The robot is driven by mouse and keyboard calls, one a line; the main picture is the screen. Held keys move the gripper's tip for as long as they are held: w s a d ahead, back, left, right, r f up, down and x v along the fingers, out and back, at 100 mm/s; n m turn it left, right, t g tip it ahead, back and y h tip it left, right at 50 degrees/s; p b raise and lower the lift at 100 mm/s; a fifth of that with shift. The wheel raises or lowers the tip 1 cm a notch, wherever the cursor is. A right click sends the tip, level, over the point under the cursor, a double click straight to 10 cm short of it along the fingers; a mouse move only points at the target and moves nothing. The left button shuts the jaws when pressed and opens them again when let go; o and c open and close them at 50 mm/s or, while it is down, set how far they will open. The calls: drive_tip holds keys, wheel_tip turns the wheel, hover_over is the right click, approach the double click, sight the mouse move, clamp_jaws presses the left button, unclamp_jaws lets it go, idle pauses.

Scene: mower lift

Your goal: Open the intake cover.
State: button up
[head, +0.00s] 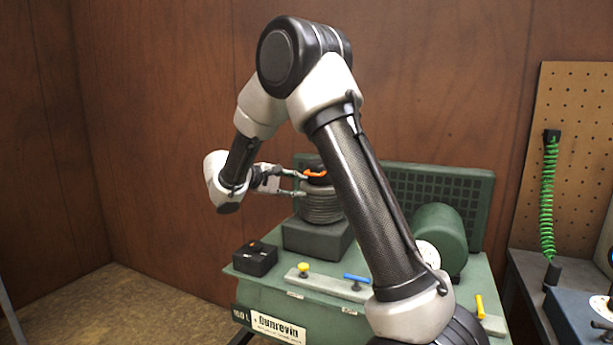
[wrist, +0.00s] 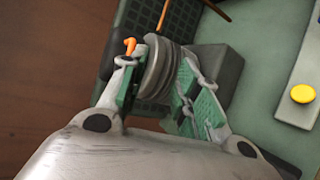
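A dark grey ribbed round housing (head: 321,206) stands on a block on the green machine, with a black top (head: 316,180) and an orange lever (head: 315,173). I cannot tell for sure which part is the intake cover. My gripper (head: 303,183) reaches in from the left at the housing's upper side, near the lever. In the wrist view the green-padded fingers of my gripper (wrist: 160,78) are spread, with the ribbed housing (wrist: 168,58) showing between them. The orange lever (wrist: 130,46) is beside the left fingertip. Whether the fingers touch anything is unclear.
The green machine (head: 265,291) carries a black box (head: 255,259), a yellow knob (head: 303,268), a blue handle (head: 357,278) and a green cylinder (head: 440,236). A dark green grille (head: 460,190) stands behind. My arm crosses in front and hides part of the machine top.

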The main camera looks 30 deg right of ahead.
sight(308, 174)
drive_tip(key=shift+m+t+h, duration=0.4)
drive_tip(key=shift+t+h, duration=0.2)
drive_tip(key=shift+t, duration=0.1)
drive_tip(key=w+d, duration=0.1)
drive_tip(key=d, duration=0.1)
drive_tip(key=w+d+r, duration=0.1)
drive_tip(key=w+d, duration=0.2)
drive_tip(key=d, duration=0.1)
drive_tip(key=shift+w+d+r, duration=0.2)
drive_tip(key=shift+w, duration=0.15)
clamp_jaws()
